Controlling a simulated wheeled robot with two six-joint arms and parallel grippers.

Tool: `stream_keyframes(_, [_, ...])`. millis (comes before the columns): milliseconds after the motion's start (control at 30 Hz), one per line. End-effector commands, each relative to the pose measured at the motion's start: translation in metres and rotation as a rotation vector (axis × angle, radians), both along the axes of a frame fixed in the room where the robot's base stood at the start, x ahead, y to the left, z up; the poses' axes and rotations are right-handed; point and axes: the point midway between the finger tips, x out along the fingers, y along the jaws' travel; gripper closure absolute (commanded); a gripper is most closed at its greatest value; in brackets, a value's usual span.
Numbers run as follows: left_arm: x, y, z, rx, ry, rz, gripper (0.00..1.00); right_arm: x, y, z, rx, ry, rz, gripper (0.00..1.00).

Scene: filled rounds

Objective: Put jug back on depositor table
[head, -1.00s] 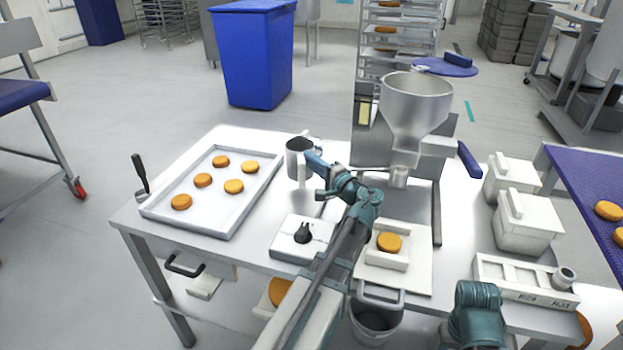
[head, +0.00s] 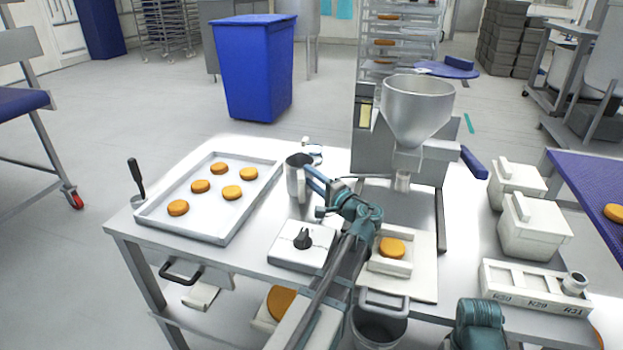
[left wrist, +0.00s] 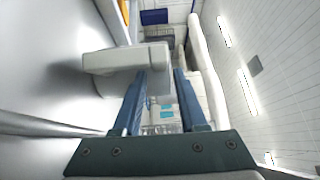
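The steel jug (head: 296,180) is upright over the middle of the depositor table (head: 245,252), between the tray and the depositor (head: 415,118). My left gripper (head: 314,182) is at its right side and appears shut on it. I cannot tell whether the jug's base touches the table. In the left wrist view my blue fingers (left wrist: 163,85) stand a little apart, with a pale grey part of the jug (left wrist: 110,62) at their tips. Of my right arm only a teal link shows at the lower right of the head view; its gripper is out of view.
A tray (head: 150,216) with several orange rounds fills the table's left. A white control box (head: 290,256) and a scale with one round (head: 391,248) sit in front. White lidded boxes (head: 535,236) and a label rack (head: 520,283) stand at right.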

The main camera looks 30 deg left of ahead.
Motion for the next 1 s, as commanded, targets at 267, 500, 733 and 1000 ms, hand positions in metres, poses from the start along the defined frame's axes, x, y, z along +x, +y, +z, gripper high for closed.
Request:
stream_keyframes(267, [0.0,0.0,0.0,0.0,0.0,0.0,0.48,0.0,0.0,0.0,0.0,0.0,0.0,0.5])
stream_keyframes(500, [-0.006,-0.016,0.003,0.0,0.0,-0.003,0.48,0.0,0.0,0.003,0.0,0.0,0.0,0.5])
stream_keyframes(733, [-0.018,-0.051,0.001,0.0,0.0,-0.003,0.48,0.0,0.0,0.001,0.0,0.0,0.0,0.5])
stream_keyframes(1000, [-0.024,-0.071,0.001,0.0,0.0,-0.001,0.48,0.0,0.0,0.001,0.0,0.0,0.0,0.5])
